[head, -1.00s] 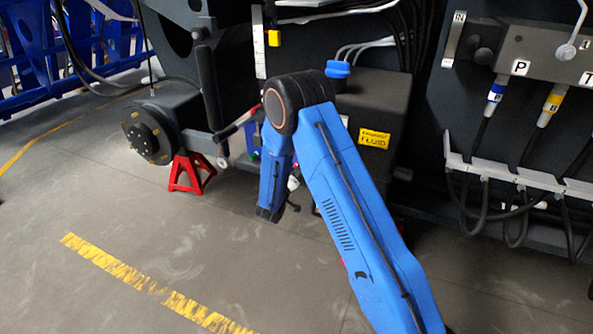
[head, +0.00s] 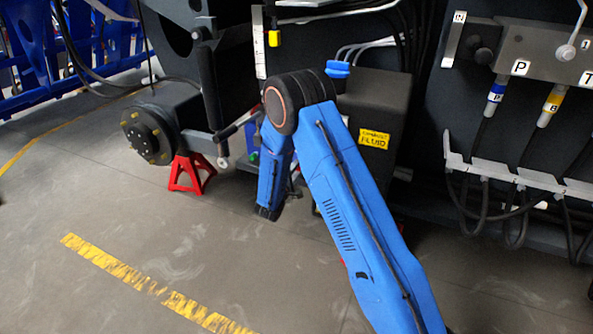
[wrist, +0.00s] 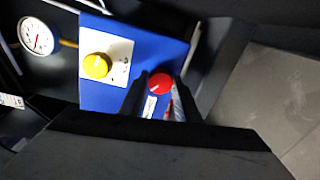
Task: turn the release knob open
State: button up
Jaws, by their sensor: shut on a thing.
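A blue control box (wrist: 98,98) shows in the wrist view. A red round knob (wrist: 160,83) with a pale mark on its face sits on the box's right part. The tips of my gripper (wrist: 158,88) are on either side of this red knob and shut on it. A yellow knob (wrist: 96,66) stands on a white plate (wrist: 121,50) to the left, apart from my fingers. A small white label below the red knob is partly covered by the fingers and too small to read. In the head view my own arm hides the knobs and my gripper.
A round white gauge (wrist: 36,36) is left of the box. In the head view, a red jack stand (head: 190,174) stands by a wheel hub (head: 149,134). A dark fluid tank (head: 378,115) with a blue cap (head: 338,69) is behind my arm. The floor in front is clear.

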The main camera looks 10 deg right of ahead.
jog(key=n, duration=1.2)
jog(key=n+h, duration=0.1)
jog(key=n, duration=1.1)
jog(key=shift+a+f, duration=0.1)
jog(key=shift+f, duration=0.1)
jog(key=shift+s+n, duration=0.1)
jog(key=shift+n, duration=0.3)
jog(key=o, duration=1)
jog(key=shift+o, duration=0.2)
jog(key=v, duration=1.7)
jog(key=shift+a, duration=0.25)
jog(key=shift+r, duration=0.15)
